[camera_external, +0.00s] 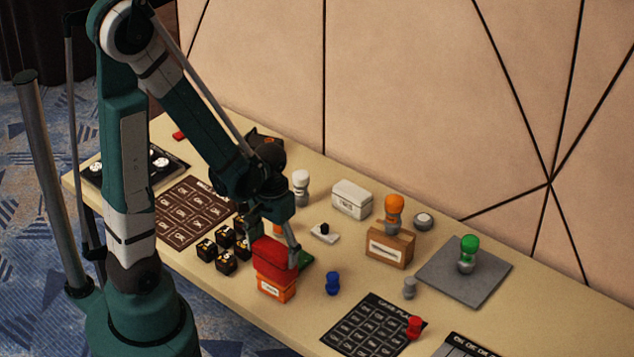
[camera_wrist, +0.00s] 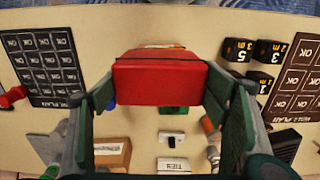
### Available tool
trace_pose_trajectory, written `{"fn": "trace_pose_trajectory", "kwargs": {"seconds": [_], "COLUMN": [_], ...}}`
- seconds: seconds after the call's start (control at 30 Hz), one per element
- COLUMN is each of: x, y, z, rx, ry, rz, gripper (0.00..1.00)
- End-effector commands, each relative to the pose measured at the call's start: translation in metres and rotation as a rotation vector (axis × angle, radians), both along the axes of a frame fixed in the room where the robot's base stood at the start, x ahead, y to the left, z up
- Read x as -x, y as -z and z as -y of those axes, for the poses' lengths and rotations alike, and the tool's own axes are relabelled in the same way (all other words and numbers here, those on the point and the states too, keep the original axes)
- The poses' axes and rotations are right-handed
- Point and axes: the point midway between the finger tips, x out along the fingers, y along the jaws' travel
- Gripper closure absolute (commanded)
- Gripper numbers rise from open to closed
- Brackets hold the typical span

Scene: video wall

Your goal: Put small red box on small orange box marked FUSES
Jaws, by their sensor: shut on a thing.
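The small red box (camera_external: 271,262) is between the fingers of my gripper (camera_external: 274,246), which is shut on it. In the wrist view the red box (camera_wrist: 160,83) fills the space between the two green fingers of my gripper (camera_wrist: 160,90). The small orange box (camera_external: 275,289) stands on the table directly below the red box; its front has a white label too small to read. The red box looks roughly lined up over it; I cannot tell whether they touch. The wrist view shows only a thin strip of the orange box (camera_wrist: 163,46) past the red one.
Several black number cubes (camera_external: 226,262) stand just left of the boxes. A blue peg (camera_external: 333,283) stands to the right. A cardboard-coloured box (camera_external: 389,250) and a white box (camera_external: 351,200) stand behind. A dark checklist card (camera_external: 366,325) lies at the front right.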

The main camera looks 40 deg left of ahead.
Motion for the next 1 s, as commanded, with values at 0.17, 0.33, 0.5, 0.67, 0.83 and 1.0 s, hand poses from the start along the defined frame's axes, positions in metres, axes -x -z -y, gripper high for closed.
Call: {"fn": "trace_pose_trajectory", "kwargs": {"seconds": [0.17,0.33,0.5,0.67,0.83,1.0], "x": [0.0000,0.0000,0.0000,0.0000,0.0001,0.0002], "y": [0.0013,0.0032,0.0030,0.0029,0.0016,-0.0033], "z": [0.0000,0.0000,0.0000,0.0000,0.0000,0.0000], "rx": [0.000,0.000,0.000,0.000,0.000,0.000], "ry": [0.000,0.000,0.000,0.000,0.000,0.000], "rz": [0.000,0.000,0.000,0.000,0.000,0.000], "gripper": [0.45,0.21,0.12,0.12,0.12,0.12]}}
